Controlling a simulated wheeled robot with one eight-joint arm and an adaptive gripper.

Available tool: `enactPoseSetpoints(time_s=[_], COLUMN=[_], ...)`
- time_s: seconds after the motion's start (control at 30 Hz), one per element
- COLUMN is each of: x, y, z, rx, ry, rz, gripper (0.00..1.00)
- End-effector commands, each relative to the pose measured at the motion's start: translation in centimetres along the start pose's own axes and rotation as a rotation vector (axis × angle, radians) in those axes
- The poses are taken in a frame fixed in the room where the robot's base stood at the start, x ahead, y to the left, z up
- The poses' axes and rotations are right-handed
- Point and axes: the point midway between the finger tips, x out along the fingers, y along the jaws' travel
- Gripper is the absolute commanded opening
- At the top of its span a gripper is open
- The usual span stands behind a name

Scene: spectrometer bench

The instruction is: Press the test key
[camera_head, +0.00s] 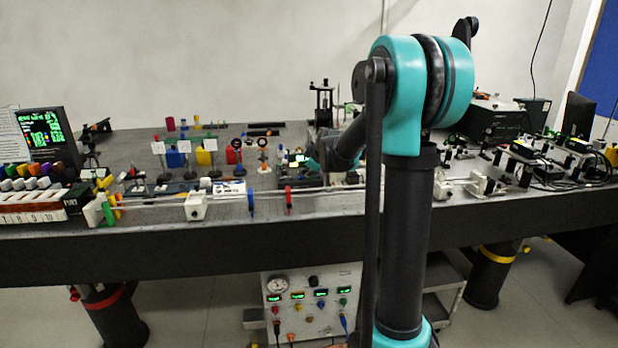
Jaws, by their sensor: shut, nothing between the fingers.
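My arm reaches over the bench, and its far end comes down among the small parts at the middle of the bench. My gripper (298,176) is a small dark shape there, shut and empty, with its fingertips hard to make out. A small device with a lit green-white face (297,157) is close by it. I cannot make out a key marked as the test key. Whether the gripper touches anything is unclear, as my own arm hides part of this area.
The dark bench top (130,232) is crowded. A monitor (42,133) and a numbered white block row (32,207) stand at left. A control box (312,300) is under the bench.

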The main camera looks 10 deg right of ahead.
Motion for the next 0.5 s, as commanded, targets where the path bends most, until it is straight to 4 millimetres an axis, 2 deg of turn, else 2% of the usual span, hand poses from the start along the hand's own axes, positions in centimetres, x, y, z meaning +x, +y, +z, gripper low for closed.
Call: enactPoseSetpoints(time_s=[0.5], x=[-0.39], y=[0.28], z=[-0.28], rx=[0.000], ry=[0.000], rz=[0.000], gripper=[0.00])
